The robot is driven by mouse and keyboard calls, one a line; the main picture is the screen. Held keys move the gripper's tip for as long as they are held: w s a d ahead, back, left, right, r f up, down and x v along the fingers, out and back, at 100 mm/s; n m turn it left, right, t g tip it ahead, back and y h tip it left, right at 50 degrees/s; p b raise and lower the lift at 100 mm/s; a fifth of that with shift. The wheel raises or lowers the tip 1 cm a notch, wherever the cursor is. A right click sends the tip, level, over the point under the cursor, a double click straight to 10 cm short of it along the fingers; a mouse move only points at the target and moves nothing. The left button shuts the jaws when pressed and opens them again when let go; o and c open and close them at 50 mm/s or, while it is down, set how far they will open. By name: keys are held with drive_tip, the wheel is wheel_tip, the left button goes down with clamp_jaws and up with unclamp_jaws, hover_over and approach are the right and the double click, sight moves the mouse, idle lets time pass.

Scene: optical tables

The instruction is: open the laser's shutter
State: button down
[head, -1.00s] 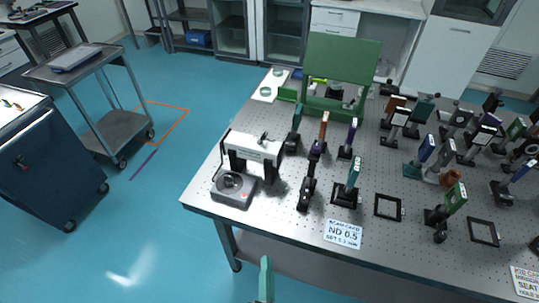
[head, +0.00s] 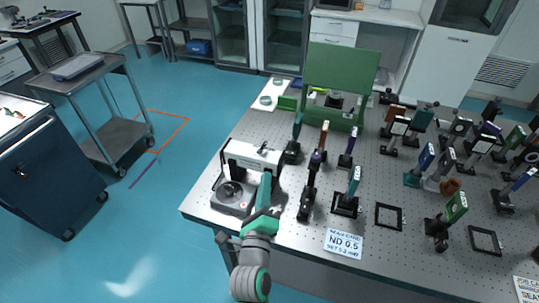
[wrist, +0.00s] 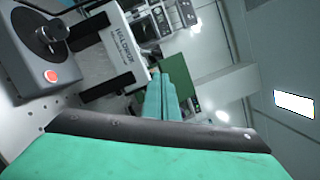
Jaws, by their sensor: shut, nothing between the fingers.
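The laser (head: 240,152) is a white housing on black supports at the left end of the optical table. In the wrist view it shows tilted, with HALCYON lettering on its side (wrist: 116,50). A small dark lever-like part (head: 264,147) stands on its top; I cannot tell how the shutter is set. My gripper (head: 266,180), with green fingers, is shut and empty, in front of the laser's right part in the head view. Its fingers also show in the wrist view (wrist: 160,98), apart from the lettered side; contact is unclear.
A grey control box (head: 228,196) with a black knob (wrist: 52,32) and a red button (wrist: 50,76) sits before the laser. Several optic mounts crowd the table (head: 285,222) to the right. A green panel (head: 342,75) stands behind. Open floor lies left.

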sight(269, 162)
drive_tip(key=w, duration=0.6)
drive_tip(key=w+d+r, duration=0.1)
drive_tip(key=w, duration=0.2)
drive_tip(key=shift+w, duration=0.4)
drive_tip(key=shift+w+a+r, duration=0.1)
